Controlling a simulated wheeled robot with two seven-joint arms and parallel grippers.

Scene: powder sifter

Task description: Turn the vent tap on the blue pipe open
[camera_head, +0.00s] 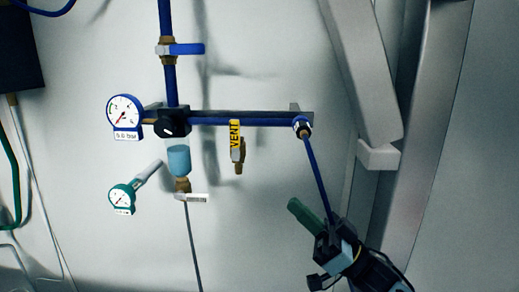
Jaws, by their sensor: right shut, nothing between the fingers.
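The vent tap (239,157) is a small brass fitting hanging under the blue pipe (212,121), in the middle of the head view. Its yellow part marked VENT (235,133) stands upright, roughly in line with the tap's body. My right gripper (329,240) is at the lower right, below and to the right of the tap and clearly apart from it. It is shut and holds nothing. My left gripper is out of view.
A blue-handled valve (186,49) sits on the upright pipe. A white gauge (125,112), a green gauge (122,198) and a black knob (173,117) are left of the tap. A blue hose (318,175) drops toward my right gripper, near a green cylinder (303,214).

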